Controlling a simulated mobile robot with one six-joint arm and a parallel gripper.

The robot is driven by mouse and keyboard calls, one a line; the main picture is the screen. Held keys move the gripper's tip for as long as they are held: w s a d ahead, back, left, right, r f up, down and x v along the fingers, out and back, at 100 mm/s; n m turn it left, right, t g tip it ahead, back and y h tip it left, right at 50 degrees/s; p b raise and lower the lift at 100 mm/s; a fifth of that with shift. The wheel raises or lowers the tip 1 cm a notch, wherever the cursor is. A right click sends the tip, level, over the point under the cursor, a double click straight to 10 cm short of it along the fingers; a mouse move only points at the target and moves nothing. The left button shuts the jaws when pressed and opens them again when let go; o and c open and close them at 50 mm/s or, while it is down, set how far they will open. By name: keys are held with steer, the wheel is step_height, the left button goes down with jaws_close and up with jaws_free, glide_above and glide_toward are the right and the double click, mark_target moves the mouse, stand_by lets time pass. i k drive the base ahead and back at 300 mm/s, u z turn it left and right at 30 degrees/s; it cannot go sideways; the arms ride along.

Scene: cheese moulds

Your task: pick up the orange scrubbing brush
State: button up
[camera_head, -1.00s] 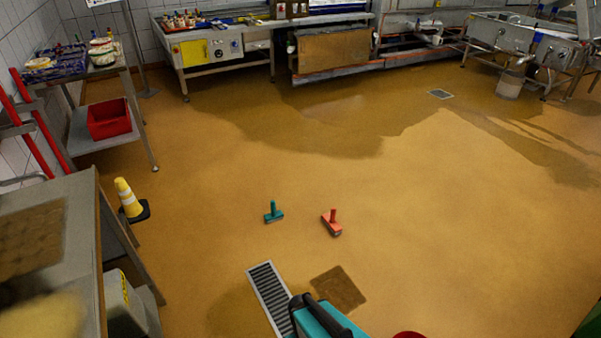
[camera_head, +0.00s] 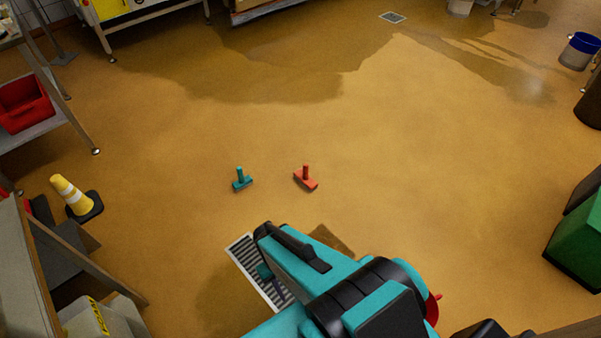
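The orange scrubbing brush (camera_head: 308,184) lies on the tan floor near the middle of the view, its handle sticking up. It stands apart from everything else. My teal and black arm fills the bottom middle, nearer than the brush and below it in the picture. I cannot make out my gripper or its fingertips among the arm parts. Nothing covers the orange brush.
A teal brush (camera_head: 242,183) sits left of the orange one. A floor drain grate (camera_head: 244,259) lies partly under my arm in the picture. A yellow cone (camera_head: 70,193) and a table stand left, a green bin (camera_head: 580,236) right. Floor around the brushes is clear.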

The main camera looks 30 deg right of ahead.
mark_target(302, 175)
steer(key=u, duration=0.2)
steer(key=i, duration=1.25)
steer(key=u, duration=0.1)
